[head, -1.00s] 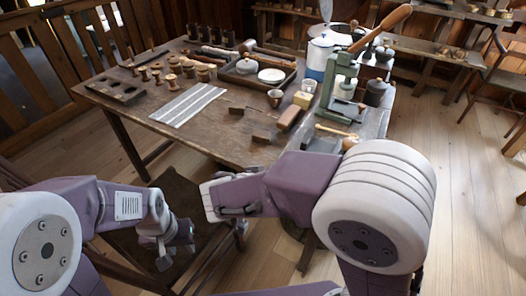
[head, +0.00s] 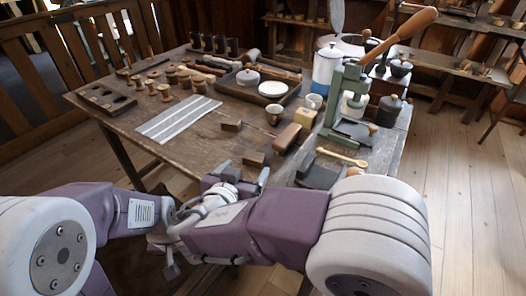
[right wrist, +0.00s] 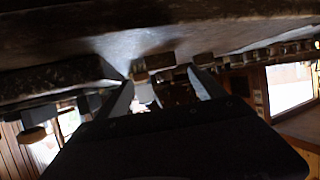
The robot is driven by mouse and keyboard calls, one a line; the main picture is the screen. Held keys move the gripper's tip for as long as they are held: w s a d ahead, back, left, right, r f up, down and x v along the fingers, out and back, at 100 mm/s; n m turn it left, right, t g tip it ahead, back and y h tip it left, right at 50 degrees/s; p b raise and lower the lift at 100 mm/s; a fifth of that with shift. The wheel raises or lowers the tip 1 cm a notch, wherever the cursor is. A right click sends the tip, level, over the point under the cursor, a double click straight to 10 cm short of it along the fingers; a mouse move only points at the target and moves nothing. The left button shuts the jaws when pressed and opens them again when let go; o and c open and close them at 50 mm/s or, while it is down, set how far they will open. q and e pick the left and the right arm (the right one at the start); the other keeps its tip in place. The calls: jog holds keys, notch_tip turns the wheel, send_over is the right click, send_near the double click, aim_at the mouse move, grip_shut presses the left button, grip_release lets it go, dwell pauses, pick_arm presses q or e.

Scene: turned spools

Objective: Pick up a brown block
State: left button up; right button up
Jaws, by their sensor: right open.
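Several brown blocks lie near the front of the wooden table (head: 180,150). One small brown block (head: 231,125) lies beside the striped cloth, another small brown block (head: 254,158) is closer to the front edge, and a larger rounded reddish-brown block (head: 287,137) lies to their right. My right gripper (head: 246,171) is open and empty at the table's front edge, just in front of the nearest small block. In the right wrist view its fingers (right wrist: 162,85) are apart, with a brown block (right wrist: 140,77) beyond them. My left gripper (head: 168,262) is low in front of the table, partly hidden by my right arm.
A striped cloth (head: 180,118) and several turned spools (head: 165,92) are at left.

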aim_at(253, 158)
jog(key=shift+w, duration=0.3)
jog(key=b+x, duration=0.1)
jog(key=x, duration=0.3)
jog(key=shift+f, duration=0.15)
jog(key=x, duration=0.4)
jog(key=shift+w, duration=0.25)
jog(key=shift+c, duration=0.3)
jog(key=c, duration=1.4)
jog(key=shift+o, duration=0.2)
